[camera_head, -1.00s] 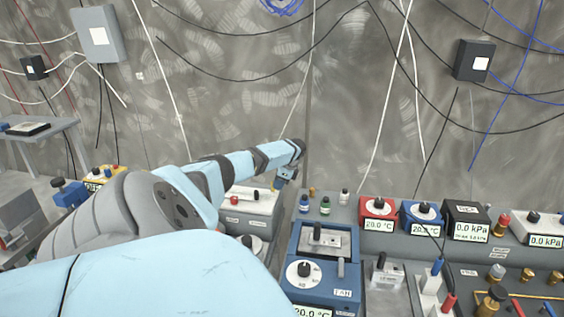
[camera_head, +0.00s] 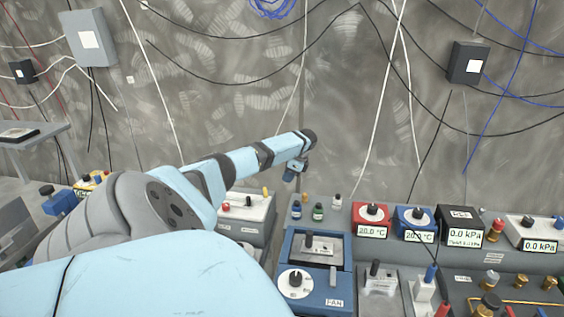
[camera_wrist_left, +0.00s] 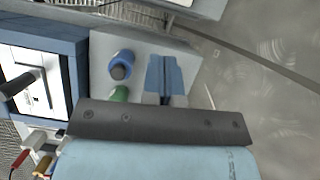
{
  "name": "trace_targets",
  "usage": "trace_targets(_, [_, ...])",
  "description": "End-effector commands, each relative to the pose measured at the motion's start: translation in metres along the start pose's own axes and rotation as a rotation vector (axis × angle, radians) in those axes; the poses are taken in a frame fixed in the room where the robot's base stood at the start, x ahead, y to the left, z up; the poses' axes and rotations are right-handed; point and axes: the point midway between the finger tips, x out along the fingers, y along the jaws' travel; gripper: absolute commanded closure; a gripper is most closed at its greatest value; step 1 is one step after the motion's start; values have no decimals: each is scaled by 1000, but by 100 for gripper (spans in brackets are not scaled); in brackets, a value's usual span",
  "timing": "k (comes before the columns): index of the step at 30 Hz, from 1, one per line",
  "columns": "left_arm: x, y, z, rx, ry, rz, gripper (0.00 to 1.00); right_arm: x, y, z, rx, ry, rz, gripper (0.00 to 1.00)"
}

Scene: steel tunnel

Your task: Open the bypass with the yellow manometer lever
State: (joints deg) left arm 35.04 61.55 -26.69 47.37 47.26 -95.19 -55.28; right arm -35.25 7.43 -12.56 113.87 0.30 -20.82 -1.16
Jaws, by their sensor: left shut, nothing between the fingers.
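My left gripper (camera_head: 293,172) is shut and empty, above the back edge of the bench, near two small bottles with blue (camera_head: 296,209) and green (camera_head: 318,211) caps. In the left wrist view its closed blue fingers (camera_wrist_left: 165,78) are beside the blue cap (camera_wrist_left: 121,65). A black manometer box (camera_head: 464,231) reads 0.0 kPa at the right, and a white box (camera_head: 541,244) next to it also reads 0.0 kPa. Brass fittings (camera_head: 488,304) and piping lie in front of them. I cannot tell which part is the yellow lever. My right gripper is not in view.
A blue unit (camera_head: 335,295) with a dial stands at bench front centre. Red (camera_head: 371,220) and blue (camera_head: 414,223) dial boxes stand behind, at right. A pale box with knobs (camera_head: 250,208) is behind my left arm. Cables hang along the wall.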

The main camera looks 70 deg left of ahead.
Motion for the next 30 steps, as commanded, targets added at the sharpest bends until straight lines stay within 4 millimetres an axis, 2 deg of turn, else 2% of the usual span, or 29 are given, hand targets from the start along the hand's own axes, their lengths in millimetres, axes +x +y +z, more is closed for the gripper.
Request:
trace_targets(3, [-20, -2, 0, 0, 2, -2, 100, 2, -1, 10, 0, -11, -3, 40])
trace_targets(9, [-38, -3, 0, 0, 1, 0, 100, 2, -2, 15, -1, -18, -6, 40])
trace_targets(18, [-40, -3, 1, 0, 0, 0, 100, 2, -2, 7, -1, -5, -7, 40])
trace_targets(30, [-40, -3, 1, 0, 0, 1, 100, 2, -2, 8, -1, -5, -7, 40])
